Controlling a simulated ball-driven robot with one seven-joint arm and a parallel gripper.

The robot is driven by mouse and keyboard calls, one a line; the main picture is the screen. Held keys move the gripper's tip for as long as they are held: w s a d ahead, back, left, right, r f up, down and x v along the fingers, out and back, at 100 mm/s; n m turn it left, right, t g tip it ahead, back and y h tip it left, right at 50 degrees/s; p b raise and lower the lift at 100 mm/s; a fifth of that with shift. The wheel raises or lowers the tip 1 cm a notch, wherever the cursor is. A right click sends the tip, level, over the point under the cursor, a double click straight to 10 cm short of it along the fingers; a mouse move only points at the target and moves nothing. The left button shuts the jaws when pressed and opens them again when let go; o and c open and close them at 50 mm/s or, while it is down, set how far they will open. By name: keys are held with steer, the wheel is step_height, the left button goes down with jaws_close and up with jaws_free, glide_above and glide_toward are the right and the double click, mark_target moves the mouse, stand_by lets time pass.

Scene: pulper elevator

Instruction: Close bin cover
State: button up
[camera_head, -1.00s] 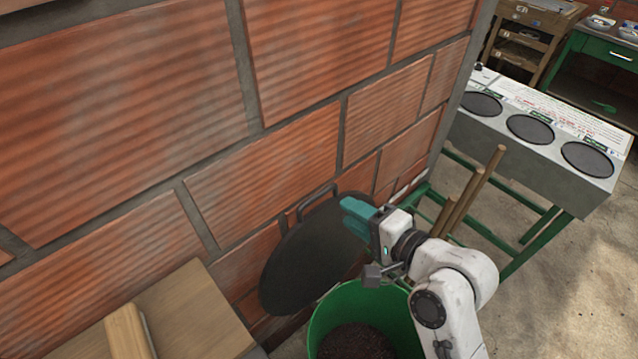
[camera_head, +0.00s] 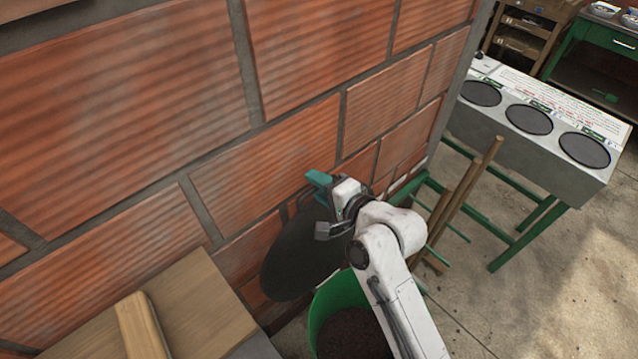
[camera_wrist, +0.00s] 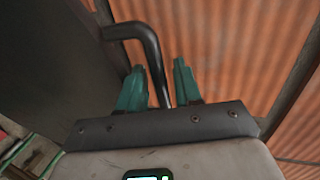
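The dark round bin cover (camera_head: 298,258) stands raised on edge beside the brick wall, above the far side of the green bin (camera_head: 325,305). The bin is open and holds dark brown material. My gripper (camera_head: 318,184) is at the top of the cover, its teal fingers by the wall. In the wrist view, my gripper (camera_wrist: 160,85) has its two fingers apart on either side of the cover's black bar handle (camera_wrist: 150,50). A gap shows between the handle and the right finger. The cover's dark face (camera_wrist: 60,60) fills the left of the wrist view.
The brick wall (camera_head: 170,100) rises close behind the cover. A wooden surface (camera_head: 195,305) with a wooden bar is at lower left. Wooden poles (camera_head: 465,195) and a grey bench with round dark plates (camera_head: 535,140) stand at right. Concrete floor is clear at lower right.

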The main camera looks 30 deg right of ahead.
steer(key=shift+c, duration=0.2)
jaws_close()
steer(key=shift+f, duration=0.1)
